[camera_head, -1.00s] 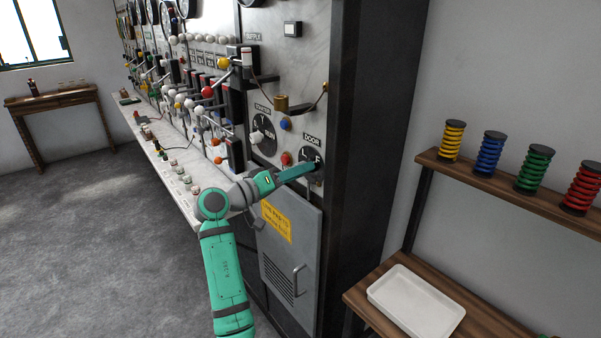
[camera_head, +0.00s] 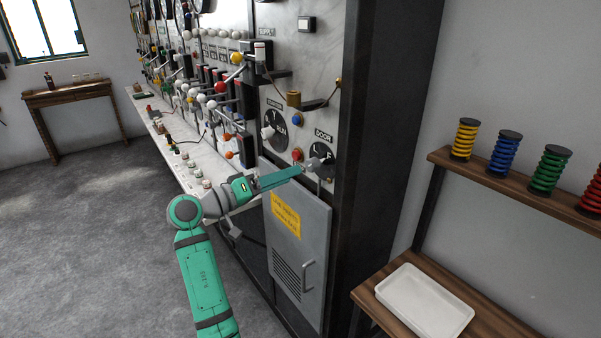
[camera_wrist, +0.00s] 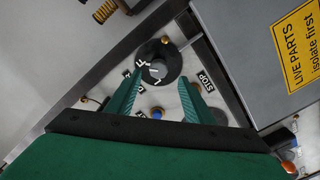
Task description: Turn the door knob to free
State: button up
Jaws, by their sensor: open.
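The door knob (camera_head: 317,162) is a grey knob on a round black dial under a "DOOR" label on the cabinet's end panel. In the wrist view the knob (camera_wrist: 157,68) sits on its black dial, with white letters partly seen beside it; I cannot read its setting surely. My gripper (camera_head: 300,172) is just in front and left of the knob, apart from it. In the wrist view my gripper (camera_wrist: 163,80) has its two green fingers spread and empty, with the knob beyond and between the tips.
A starter dial (camera_head: 275,128), a red button (camera_head: 296,154) and a blue button (camera_head: 295,118) are close to the knob. A grey cabinet door (camera_head: 298,250) with a yellow warning sign (camera_head: 286,217) is below.

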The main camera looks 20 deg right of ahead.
jog(key=shift+v, duration=1.25)
jog(key=shift+w, duration=0.2)
